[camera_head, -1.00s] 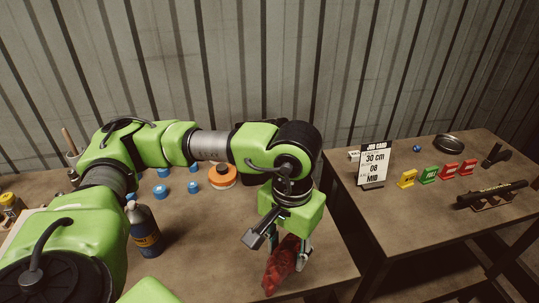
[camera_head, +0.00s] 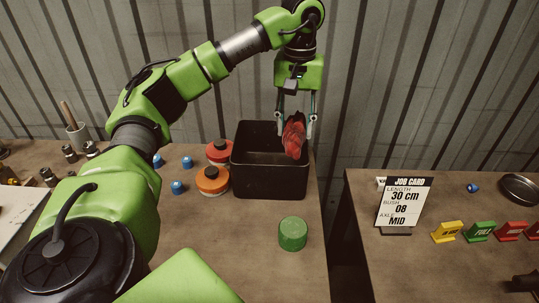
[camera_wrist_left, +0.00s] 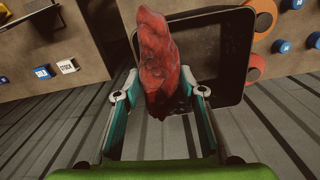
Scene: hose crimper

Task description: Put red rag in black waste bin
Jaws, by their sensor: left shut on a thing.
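The red rag (camera_head: 293,136) hangs crumpled between the fingers of my left gripper (camera_head: 296,118), which is shut on it. In the head view the rag is over the right back part of the black waste bin (camera_head: 268,183). The bin is open-topped and stands on the left table near its right edge. In the left wrist view the rag (camera_wrist_left: 158,58) is between the two fingers, with the dark bin (camera_wrist_left: 222,50) behind it. The rag's exact height over the rim is hard to tell. My right gripper is not in view.
Orange-red round containers (camera_head: 212,180) stand close to the bin's left side. A green cylinder (camera_head: 293,233) stands in front of it. A gap separates this table from the right table, which carries a job card (camera_head: 404,204) and coloured tags (camera_head: 479,231). A corrugated wall is behind.

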